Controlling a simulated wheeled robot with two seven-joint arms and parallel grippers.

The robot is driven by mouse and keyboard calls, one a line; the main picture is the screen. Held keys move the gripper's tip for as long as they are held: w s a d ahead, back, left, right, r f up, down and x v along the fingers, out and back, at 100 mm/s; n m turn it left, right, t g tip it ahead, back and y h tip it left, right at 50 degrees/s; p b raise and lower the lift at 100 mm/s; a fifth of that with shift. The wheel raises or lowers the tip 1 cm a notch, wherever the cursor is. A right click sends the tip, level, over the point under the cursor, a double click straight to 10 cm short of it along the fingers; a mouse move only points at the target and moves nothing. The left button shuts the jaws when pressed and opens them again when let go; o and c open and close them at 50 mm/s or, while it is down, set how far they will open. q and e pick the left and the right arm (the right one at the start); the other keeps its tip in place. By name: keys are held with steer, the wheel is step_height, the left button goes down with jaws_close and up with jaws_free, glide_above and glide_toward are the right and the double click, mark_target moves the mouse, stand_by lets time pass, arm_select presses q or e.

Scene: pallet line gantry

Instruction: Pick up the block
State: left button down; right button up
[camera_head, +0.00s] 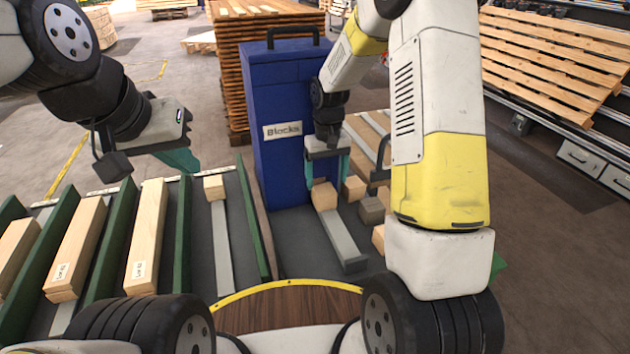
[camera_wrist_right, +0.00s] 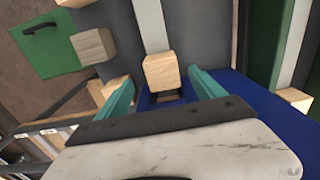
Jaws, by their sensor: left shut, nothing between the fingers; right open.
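A light wooden block (camera_head: 324,196) sits at the far end of a grey metal strip, in front of the blue "Blocks" cabinet. It also shows in the right wrist view (camera_wrist_right: 162,72), ahead of and between the two teal fingers. My right gripper (camera_head: 326,183) is open, pointing down over this block, one finger to each side. I cannot tell whether the fingers touch it. My left gripper (camera_head: 188,162) is shut and empty, in the air above the green-divided lanes at left. Other blocks lie to the right: a wooden one (camera_head: 354,187) and a greyer one (camera_head: 371,211).
The blue cabinet (camera_head: 285,95) stands close behind my right gripper. Green dividers (camera_head: 180,235) separate lanes holding long wooden planks (camera_head: 147,235). Another block (camera_head: 214,188) tops a grey strip at left. My right arm covers part of the right side.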

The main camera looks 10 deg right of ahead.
mark_target(325, 190)
step_height(325, 190, down, 6)
steer(key=shift+a+f, duration=0.1)
steer(key=shift+a, duration=0.05)
steer(key=shift+c, duration=0.5)
steer(key=c, duration=1.4)
